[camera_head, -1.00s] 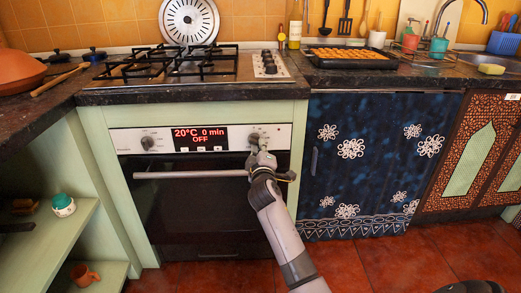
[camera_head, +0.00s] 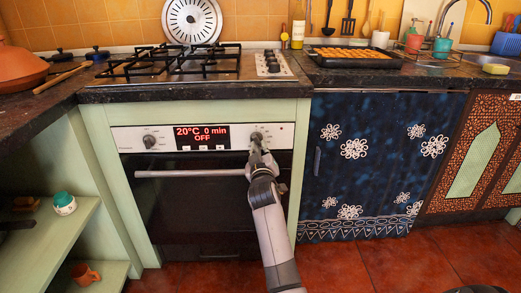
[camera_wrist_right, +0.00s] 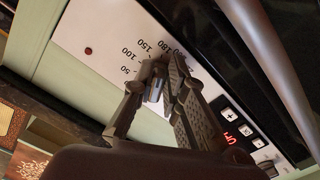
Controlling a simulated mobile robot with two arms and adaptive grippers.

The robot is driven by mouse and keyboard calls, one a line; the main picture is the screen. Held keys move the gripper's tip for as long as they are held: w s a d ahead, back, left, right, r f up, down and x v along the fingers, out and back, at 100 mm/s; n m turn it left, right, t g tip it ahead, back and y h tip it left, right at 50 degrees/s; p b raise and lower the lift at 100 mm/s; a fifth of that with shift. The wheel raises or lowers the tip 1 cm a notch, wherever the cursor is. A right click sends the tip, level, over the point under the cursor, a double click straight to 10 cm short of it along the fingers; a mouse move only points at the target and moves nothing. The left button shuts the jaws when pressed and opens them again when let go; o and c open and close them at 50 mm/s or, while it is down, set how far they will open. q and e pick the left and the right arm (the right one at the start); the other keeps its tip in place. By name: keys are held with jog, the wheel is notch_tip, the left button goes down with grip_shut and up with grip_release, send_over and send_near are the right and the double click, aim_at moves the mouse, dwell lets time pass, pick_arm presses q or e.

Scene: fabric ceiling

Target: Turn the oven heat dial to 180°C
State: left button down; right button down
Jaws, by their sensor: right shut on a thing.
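The oven (camera_head: 200,200) has a white front panel with a left dial (camera_head: 149,141), a red-lit display (camera_head: 201,137) and a right dial (camera_head: 256,134). The display reads 20°C, 0 min, OFF. My right gripper (camera_head: 257,146) is shut on the right dial and hides much of it. In the right wrist view, the two fingers (camera_wrist_right: 160,72) sit on either side of the grey dial (camera_wrist_right: 155,92). Printed numbers 50, 100, 150 and 180 show around it; the dial's pointer is hidden. My left gripper is not in view.
The oven's handle bar (camera_head: 190,173) runs just below the panel, close to my right gripper. A gas hob (camera_head: 190,65) is above. A blue patterned cabinet (camera_head: 365,150) stands to the right, and open shelves (camera_head: 60,225) to the left.

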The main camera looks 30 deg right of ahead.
jog(key=shift+f, duration=0.15)
jog(key=c, duration=1.6)
grip_release()
jog(key=shift+s+a, duration=0.15)
jog(key=shift+s, duration=0.15)
jog(key=v, duration=0.7)
